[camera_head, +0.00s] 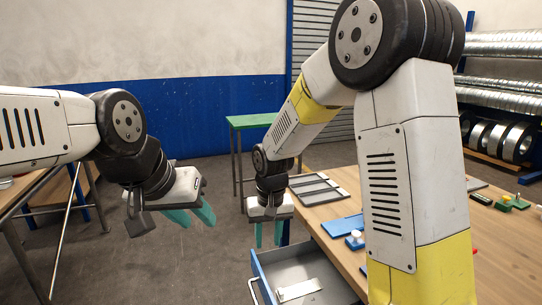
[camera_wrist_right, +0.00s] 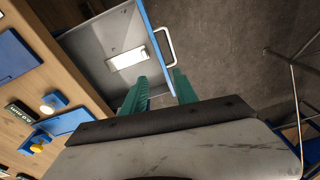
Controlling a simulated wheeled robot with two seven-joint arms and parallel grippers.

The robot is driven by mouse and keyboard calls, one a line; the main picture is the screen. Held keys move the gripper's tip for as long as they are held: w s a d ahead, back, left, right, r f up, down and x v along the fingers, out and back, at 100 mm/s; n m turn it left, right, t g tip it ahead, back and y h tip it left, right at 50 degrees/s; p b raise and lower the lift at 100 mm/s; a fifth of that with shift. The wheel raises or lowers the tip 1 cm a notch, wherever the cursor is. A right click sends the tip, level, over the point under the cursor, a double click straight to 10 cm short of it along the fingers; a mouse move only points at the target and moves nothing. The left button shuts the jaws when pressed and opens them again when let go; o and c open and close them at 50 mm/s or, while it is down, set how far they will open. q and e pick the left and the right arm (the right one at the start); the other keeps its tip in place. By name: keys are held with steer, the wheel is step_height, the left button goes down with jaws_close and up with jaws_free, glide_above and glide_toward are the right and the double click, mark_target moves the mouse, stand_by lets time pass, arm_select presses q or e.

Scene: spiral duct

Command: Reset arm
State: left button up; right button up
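My right gripper (camera_head: 268,235) is near the middle, pointing down above the back left corner of an open drawer. Its teal fingers are apart and empty; in the right wrist view the gripper (camera_wrist_right: 160,90) shows a gap between the fingers. The grey drawer (camera_head: 325,272) with a blue front is pulled out from the wooden workbench. A white block-like item (camera_head: 298,290) lies in it.
The wooden workbench (camera_head: 335,228) carries a grey tray (camera_head: 318,188), a blue plate (camera_head: 343,226) and small coloured parts. A green table (camera_head: 252,120) stands behind. Metal ducts (camera_head: 500,45) lie on a rack at right. Another table (camera_head: 30,185) is at left. Floor between is clear.

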steer(key=s+d+r+m+t+y, duration=0.1)
steer(key=s+d+r+t, duration=0.4)
steer(key=s+d+r, duration=1)
step_height(320, 180, up, 3)
steer(key=shift+s+f+m+y, duration=0.1)
steer(key=shift+s+m+y, duration=0.2)
steer(key=shift+s+m, duration=0.2)
